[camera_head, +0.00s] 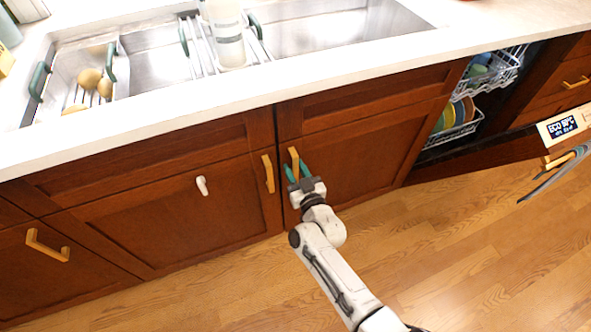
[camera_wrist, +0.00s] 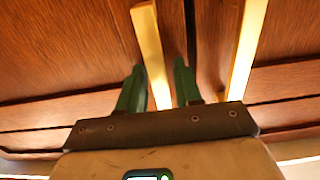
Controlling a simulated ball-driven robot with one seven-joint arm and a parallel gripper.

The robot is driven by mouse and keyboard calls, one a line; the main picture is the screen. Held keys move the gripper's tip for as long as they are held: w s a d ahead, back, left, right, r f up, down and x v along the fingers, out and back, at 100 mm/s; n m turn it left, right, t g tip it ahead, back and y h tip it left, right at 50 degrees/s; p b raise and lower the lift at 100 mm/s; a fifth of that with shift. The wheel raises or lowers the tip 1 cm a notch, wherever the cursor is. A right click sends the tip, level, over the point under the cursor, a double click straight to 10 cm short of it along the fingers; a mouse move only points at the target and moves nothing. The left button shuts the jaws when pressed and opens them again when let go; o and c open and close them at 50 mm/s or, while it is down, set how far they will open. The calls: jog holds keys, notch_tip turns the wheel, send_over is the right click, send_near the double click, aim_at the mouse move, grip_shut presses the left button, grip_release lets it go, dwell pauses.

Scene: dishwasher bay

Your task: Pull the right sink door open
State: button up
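The right sink door (camera_head: 352,157) is a brown wooden panel, closed, with an upright yellow handle (camera_head: 294,163) near its left edge. My gripper (camera_head: 297,171) is in front of this door at the handle, its two green fingers apart. In the wrist view, the handle (camera_wrist: 149,40) runs between the fingertips of my gripper (camera_wrist: 158,78), with a narrow gap visible to the right finger. Firm contact cannot be seen. The left sink door (camera_head: 170,215) is closed, with its own yellow handle (camera_head: 268,173), which also shows in the wrist view (camera_wrist: 247,45), outside the fingers.
A white hook (camera_head: 202,186) is on the left door. The open dishwasher door (camera_head: 480,158) and its racks (camera_head: 455,125) are at the right, with a grey towel (camera_head: 556,174) hanging there. The counter edge (camera_head: 225,98) runs above the doors. The wooden floor (camera_head: 480,240) is clear.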

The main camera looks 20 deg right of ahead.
grip_shut()
jog(key=shift+s, duration=0.15)
